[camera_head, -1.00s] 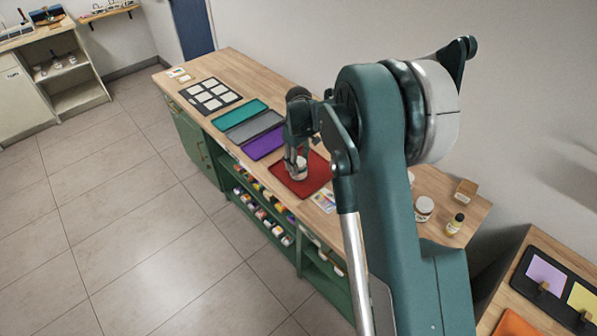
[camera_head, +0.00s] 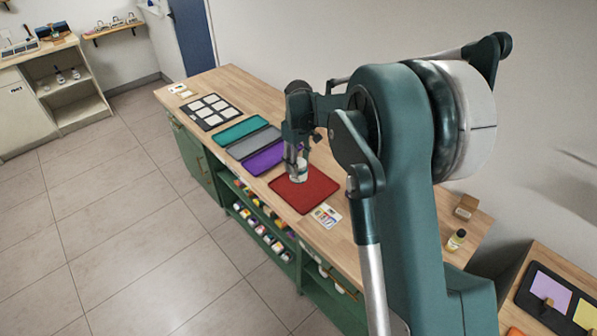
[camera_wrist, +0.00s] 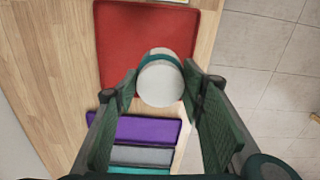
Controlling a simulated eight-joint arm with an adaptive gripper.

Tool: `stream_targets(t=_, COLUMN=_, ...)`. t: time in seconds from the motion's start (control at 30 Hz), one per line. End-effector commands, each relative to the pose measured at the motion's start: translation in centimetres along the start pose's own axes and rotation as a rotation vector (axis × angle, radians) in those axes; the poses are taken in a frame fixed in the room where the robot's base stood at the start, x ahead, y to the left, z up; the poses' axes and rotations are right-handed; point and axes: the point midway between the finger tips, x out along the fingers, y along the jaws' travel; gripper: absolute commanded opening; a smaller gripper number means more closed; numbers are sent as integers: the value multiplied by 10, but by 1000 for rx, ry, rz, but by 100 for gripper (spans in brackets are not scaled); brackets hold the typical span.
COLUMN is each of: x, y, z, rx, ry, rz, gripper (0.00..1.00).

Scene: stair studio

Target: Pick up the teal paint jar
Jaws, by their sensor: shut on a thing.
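A small jar with a white lid and a teal band (camera_wrist: 160,82) sits between the fingers of my gripper (camera_wrist: 158,85) in the wrist view. In the head view the white jar (camera_head: 301,174) shows below my gripper (camera_head: 297,165), against the upper part of the red tray (camera_head: 304,190). My gripper is shut on the jar, one finger on each side. The jar appears to be held above the red tray; the exact gap is hard to tell. The fingers hide part of its sides.
Purple (camera_head: 263,158), grey (camera_head: 253,143) and teal (camera_head: 242,130) trays lie in a row beyond the red one. A colour card (camera_head: 326,215) lies near it. A small bottle (camera_head: 456,240) and a wooden block (camera_head: 466,206) stand at the right end of the wooden counter.

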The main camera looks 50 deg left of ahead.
Motion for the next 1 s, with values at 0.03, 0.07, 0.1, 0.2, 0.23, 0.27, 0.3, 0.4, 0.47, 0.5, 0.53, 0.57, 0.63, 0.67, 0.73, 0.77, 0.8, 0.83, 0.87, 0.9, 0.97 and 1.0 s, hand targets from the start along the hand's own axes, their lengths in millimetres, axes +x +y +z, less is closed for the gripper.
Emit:
stream_targets(t=0.03, x=-6, y=0, z=0, rx=0, ry=0, rz=0, gripper=14)
stream_targets(t=0.07, x=-9, y=0, z=0, rx=0, ry=0, rz=0, gripper=14)
stream_targets(t=0.1, x=-12, y=0, z=0, rx=0, ry=0, rz=0, gripper=14)
stream_targets(t=0.2, x=-17, y=0, z=0, rx=0, ry=0, rz=0, gripper=14)
stream_targets(t=0.23, x=-18, y=0, z=0, rx=0, ry=0, rz=0, gripper=14)
stream_targets(t=0.27, x=-18, y=0, z=0, rx=0, ry=0, rz=0, gripper=14)
stream_targets(t=0.3, x=-19, y=0, z=0, rx=0, ry=0, rz=0, gripper=14)
stream_targets(t=0.4, x=-19, y=0, z=0, rx=0, ry=0, rz=0, gripper=14)
stream_targets(t=0.47, x=-19, y=0, z=0, rx=0, ry=0, rz=0, gripper=14)
stream_targets(t=0.5, x=-19, y=0, z=0, rx=0, ry=0, rz=0, gripper=14)
stream_targets(t=0.53, x=-19, y=0, z=0, rx=0, ry=0, rz=0, gripper=14)
stream_targets(t=0.57, x=-19, y=0, z=0, rx=0, ry=0, rz=0, gripper=14)
stream_targets(t=0.63, x=-19, y=0, z=0, rx=0, ry=0, rz=0, gripper=14)
stream_targets(t=0.67, x=-19, y=0, z=0, rx=0, ry=0, rz=0, gripper=14)
stream_targets(t=0.73, x=-19, y=0, z=0, rx=0, ry=0, rz=0, gripper=14)
stream_targets(t=0.77, x=-19, y=0, z=0, rx=0, ry=0, rz=0, gripper=14)
stream_targets(t=0.8, x=-19, y=0, z=0, rx=0, ry=0, rz=0, gripper=14)
stream_targets(t=0.83, x=-19, y=0, z=0, rx=0, ry=0, rz=0, gripper=14)
stream_targets(t=0.87, x=-19, y=0, z=0, rx=0, ry=0, rz=0, gripper=14)
stream_targets(t=0.9, x=-19, y=0, z=0, rx=0, ry=0, rz=0, gripper=14)
stream_targets(t=0.97, x=-19, y=0, z=0, rx=0, ry=0, rz=0, gripper=14)
stream_targets(t=1.0, x=-19, y=0, z=0, rx=0, ry=0, rz=0, gripper=14)
